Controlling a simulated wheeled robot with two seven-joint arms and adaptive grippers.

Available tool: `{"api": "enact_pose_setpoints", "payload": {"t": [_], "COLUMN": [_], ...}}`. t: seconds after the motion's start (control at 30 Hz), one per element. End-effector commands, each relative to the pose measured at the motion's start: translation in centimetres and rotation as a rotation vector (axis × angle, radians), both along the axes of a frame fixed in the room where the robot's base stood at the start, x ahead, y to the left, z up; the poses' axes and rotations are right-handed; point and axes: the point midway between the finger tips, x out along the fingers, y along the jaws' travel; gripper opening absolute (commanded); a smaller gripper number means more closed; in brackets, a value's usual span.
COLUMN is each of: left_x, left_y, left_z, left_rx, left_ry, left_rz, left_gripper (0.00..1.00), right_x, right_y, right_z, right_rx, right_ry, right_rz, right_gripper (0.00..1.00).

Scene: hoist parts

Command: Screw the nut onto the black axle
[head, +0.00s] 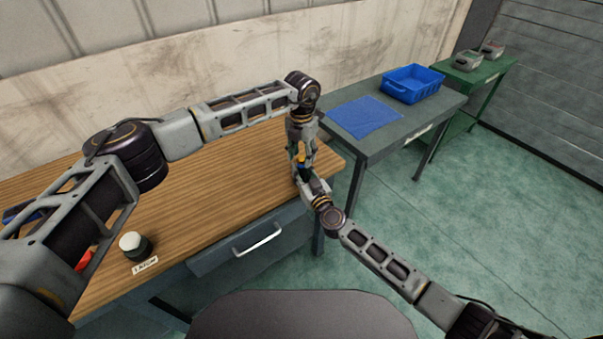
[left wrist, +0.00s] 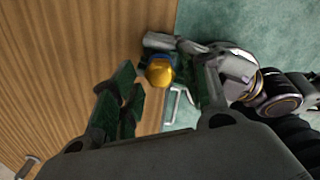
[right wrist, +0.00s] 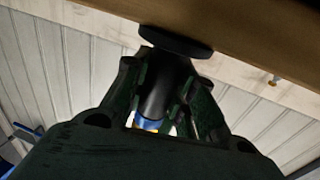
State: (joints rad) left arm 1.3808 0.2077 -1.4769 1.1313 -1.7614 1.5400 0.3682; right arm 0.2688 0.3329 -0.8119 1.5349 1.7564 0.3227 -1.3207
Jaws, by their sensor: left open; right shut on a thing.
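My right gripper (head: 311,186) is shut on the black axle (right wrist: 158,92), close to the wooden bench's right edge. In the right wrist view the axle's wide dark disc shows beyond the fingers. The yellow nut (left wrist: 159,72) is a rounded piece beside a blue part (left wrist: 153,60) at the axle's end. Bits of blue and yellow also show in the right wrist view (right wrist: 148,123). My left gripper (head: 302,147) points down from above, open. In the left wrist view the nut lies between its spread fingers, with no clear contact. I cannot tell how far the nut is on the axle.
The wooden bench (head: 215,185) has a drawer with a pale handle (head: 257,240). A dark jar with a white top (head: 135,245) stands at its front left. A red item (head: 84,262) lies near it. A grey table with a blue mat (head: 364,117) and blue bin (head: 412,83) stands behind.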

Motion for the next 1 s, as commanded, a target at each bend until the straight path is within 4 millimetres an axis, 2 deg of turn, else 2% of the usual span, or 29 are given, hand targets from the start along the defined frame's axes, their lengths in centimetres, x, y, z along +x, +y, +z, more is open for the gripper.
{"api": "enact_pose_setpoints", "payload": {"t": [0.37, 0.7, 0.73, 0.97, 1.0], "left_x": [-0.01, 0.0, 0.0, 0.01, 0.01], "left_y": [0.01, 0.02, 0.02, 0.04, 0.04], "left_z": [-0.32, -0.3, -0.3, -0.29, -0.29], "left_rx": [0.0, 0.0, 0.0, 0.001, 0.001], "left_ry": [0.0, 0.0, 0.0, -0.001, -0.001], "left_rz": [0.0, 0.0, 0.0, -0.002, -0.002], "left_gripper": [0.46, 0.02, 0.0, 0.0, 0.32], "right_x": [0.01, 0.02, 0.02, 0.02, 0.02], "right_y": [0.0, -0.01, -0.01, -0.01, -0.01], "right_z": [0.01, 0.01, 0.01, 0.01, 0.01], "right_rx": [0.0, 0.0, 0.0, 0.0, 0.0], "right_ry": [0.0, 0.0, 0.0, 0.0, 0.0], "right_rz": [0.0, 0.0, 0.0, 0.0, 0.0], "right_gripper": [0.0, 0.0, 0.0, 0.0, 0.0]}}
